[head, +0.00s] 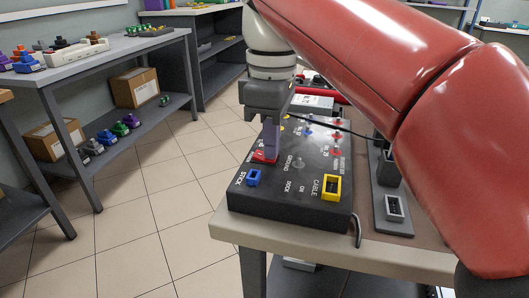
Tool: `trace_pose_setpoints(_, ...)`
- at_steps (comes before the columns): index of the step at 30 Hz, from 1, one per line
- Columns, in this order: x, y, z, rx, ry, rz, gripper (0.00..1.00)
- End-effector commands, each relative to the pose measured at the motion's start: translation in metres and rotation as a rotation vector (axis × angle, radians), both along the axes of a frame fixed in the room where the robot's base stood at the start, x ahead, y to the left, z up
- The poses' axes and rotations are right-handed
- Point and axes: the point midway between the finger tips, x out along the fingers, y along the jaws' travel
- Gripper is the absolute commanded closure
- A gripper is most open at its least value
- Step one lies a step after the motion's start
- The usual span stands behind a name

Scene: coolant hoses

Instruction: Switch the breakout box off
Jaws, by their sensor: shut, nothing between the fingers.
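The breakout box (275,200) is a black box with white lettering, lying on the table in the head view. A red switch-like part (259,157) sits on its top face near the left edge. My gripper (269,152) points down right at this red part, its fingers shut with nothing between them. The fingertips overlap the red part in the picture; I cannot tell whether they touch it. The fingers hide some of the red part, so its position is not clear. The box also has a blue socket (254,177), a yellow socket (332,187) and a small grey knob (298,163).
My red arm covers the right side. A dark strip with grey sockets (394,208) stands right of the box on the table (290,240). A black cable runs behind the gripper. Shelves with cardboard boxes (135,88) and small coloured parts stand left, across open floor.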

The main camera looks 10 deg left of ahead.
Motion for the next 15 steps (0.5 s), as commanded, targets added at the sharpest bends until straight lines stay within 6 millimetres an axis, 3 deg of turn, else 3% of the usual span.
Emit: trace_pose_setpoints(15, 0.0, 0.0, 0.043, 0.0, 0.0, -0.001, 1.0)
